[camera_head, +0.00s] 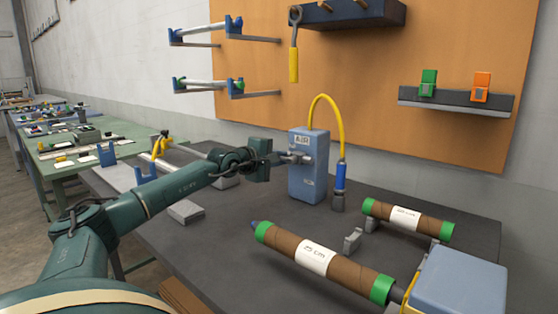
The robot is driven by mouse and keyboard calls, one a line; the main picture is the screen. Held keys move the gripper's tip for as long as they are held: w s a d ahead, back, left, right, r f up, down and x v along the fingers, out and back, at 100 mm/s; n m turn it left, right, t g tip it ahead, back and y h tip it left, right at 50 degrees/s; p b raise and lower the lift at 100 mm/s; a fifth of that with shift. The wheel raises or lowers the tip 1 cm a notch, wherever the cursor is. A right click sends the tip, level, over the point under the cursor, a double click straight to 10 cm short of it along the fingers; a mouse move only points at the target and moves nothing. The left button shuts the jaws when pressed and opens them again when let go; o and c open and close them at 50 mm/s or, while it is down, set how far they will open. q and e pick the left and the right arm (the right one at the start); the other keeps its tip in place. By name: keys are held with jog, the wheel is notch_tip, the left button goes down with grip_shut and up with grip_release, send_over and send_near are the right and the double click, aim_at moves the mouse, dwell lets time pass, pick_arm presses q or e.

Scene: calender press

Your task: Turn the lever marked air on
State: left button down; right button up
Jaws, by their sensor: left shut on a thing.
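A blue-grey box (312,185) marked AIR stands upright on the dark bench. Its label AIR (302,140) is near the top of the front face. My left gripper (288,158) reaches in from the left to the upper front of this box and is shut on the lever there. The gripper's fingers mostly hide the lever, so its angle cannot be told. A yellow hose (327,98) arches from the box's top down to a blue fitting (341,178) at its right. My right gripper is not in view.
Two brown rolls with green ends, a near one (345,272) and a far one (427,222), lie at the right of the bench. A blue-grey block (455,285) is at the front right. The orange board (375,105) behind carries racks and a yellow-handled tool (294,62).

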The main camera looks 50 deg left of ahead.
pick_arm(q)
jog(key=shift+r+m, duration=0.15)
jog(key=shift+m, duration=0.15)
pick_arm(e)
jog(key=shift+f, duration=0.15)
pick_arm(q)
jog(key=c, duration=1.6)
grip_release()
jog(key=shift+s, duration=0.1)
jog(key=b+v, duration=0.5)
jog(key=v, duration=0.8)
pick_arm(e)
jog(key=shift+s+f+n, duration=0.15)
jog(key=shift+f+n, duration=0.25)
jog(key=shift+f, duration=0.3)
pick_arm(q)
jog(key=shift+d+r, duration=0.1)
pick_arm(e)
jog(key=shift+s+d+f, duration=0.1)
